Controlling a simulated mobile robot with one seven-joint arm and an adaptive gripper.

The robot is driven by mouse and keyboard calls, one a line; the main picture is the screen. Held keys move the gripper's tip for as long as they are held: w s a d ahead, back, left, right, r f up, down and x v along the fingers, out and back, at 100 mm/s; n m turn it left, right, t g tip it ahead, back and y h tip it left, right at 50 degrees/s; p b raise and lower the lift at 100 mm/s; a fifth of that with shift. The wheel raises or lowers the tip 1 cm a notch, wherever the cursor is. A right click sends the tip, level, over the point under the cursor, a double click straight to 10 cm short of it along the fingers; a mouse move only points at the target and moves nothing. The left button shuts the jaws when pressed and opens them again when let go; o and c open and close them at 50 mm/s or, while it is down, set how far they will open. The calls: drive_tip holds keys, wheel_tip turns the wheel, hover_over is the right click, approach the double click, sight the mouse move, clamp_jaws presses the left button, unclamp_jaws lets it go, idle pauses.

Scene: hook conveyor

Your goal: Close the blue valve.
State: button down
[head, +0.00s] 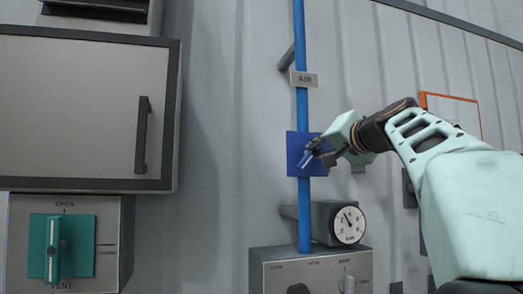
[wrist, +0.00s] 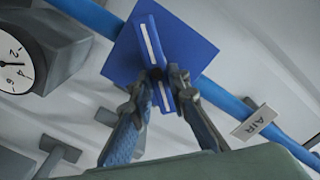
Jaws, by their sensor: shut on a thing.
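The blue valve has a square blue plate (head: 294,146) on a vertical blue pipe (head: 302,106) in the head view. Its lever handle (head: 307,157) carries a white stripe and lies tilted across the pipe line. In the wrist view the handle (wrist: 151,40) stands out from the blue plate (wrist: 195,45), at an angle to the pipe (wrist: 235,107). My gripper (head: 316,150) is at the valve, coming from the right. In the wrist view my gripper (wrist: 160,78) has its fingers closed around the middle of the handle. The fingers hide part of it.
An AIR tag (head: 304,79) hangs on the pipe above the valve. A round gauge (head: 349,225) and a grey control box (head: 312,268) are below. A teal VENT valve (head: 55,248) and a cabinet (head: 80,110) stand left. An orange-framed panel (head: 452,112) is behind my arm.

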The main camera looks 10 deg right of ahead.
drive_tip(key=m, duration=0.4)
drive_tip(key=shift+d+f+m+p, duration=0.1)
drive_tip(key=shift+d+m+p, duration=0.05)
drive_tip(key=shift+m+p, duration=0.15)
drive_tip(key=shift+d+f+m+p, duration=0.15)
drive_tip(key=shift+m+p, duration=0.15)
drive_tip(key=shift+m, duration=1)
drive_tip(key=shift+a+f+m+p, duration=0.15)
drive_tip(key=shift+m+p, duration=0.15)
drive_tip(key=shift+m, duration=1)
drive_tip(key=shift+d, duration=0.1)
drive_tip(key=c, duration=1.8)
unclamp_jaws()
drive_tip(key=shift+c, duration=0.2)
